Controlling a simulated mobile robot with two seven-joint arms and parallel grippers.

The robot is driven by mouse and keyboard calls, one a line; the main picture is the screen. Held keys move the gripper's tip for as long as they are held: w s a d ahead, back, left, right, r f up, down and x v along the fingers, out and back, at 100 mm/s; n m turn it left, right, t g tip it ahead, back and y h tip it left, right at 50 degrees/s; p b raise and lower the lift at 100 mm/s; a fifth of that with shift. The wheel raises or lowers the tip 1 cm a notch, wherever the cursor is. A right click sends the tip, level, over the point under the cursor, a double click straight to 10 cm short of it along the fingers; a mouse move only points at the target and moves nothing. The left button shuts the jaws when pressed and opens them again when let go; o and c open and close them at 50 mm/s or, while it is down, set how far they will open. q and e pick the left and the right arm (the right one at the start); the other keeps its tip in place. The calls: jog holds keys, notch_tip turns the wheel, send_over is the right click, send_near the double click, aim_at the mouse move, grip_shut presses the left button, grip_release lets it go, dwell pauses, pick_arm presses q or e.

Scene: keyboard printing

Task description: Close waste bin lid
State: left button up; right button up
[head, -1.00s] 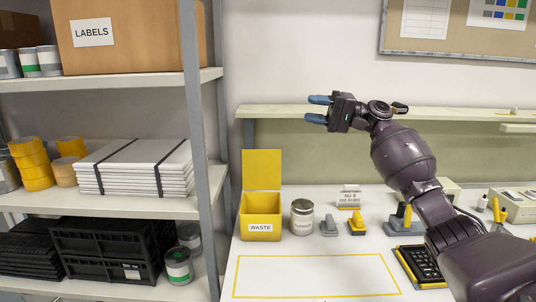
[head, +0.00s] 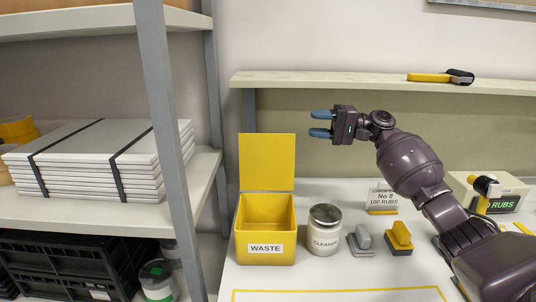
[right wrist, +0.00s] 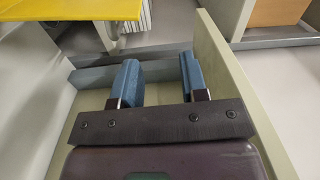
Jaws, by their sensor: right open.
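The yellow waste bin (head: 265,244) stands on the white table left of centre in the head view, with a WASTE label on its front. Its yellow lid (head: 267,162) stands upright at the back, so the bin is open and its inside shows empty. My right gripper (head: 320,123) is open and empty, to the right of the raised lid and near its upper part, with fingers pointing left. In the right wrist view, its blue fingers (right wrist: 157,82) are apart, and a yellow panel (right wrist: 75,20), apparently the lid, shows at the upper left. My left gripper is not in view.
A cleaner jar (head: 324,230) stands just right of the bin, then a grey block (head: 361,241) and a yellow block (head: 399,238). A ledge (head: 330,82) runs behind at the wall. A shelf post (head: 170,150) rises left of the bin.

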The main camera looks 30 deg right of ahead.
jog(key=b, duration=0.2)
send_near(274, 145)
jog(key=w+d+f, duration=0.2)
jog(key=w+d, duration=0.1)
jog(key=shift+m+h, duration=0.3)
jog(key=x, duration=1)
jog(key=shift+w+a+r, duration=0.2)
jog(key=shift+a+r, duration=0.1)
jog(key=shift+a, duration=0.05)
jog(key=shift+c, duration=0.4)
grip_shut()
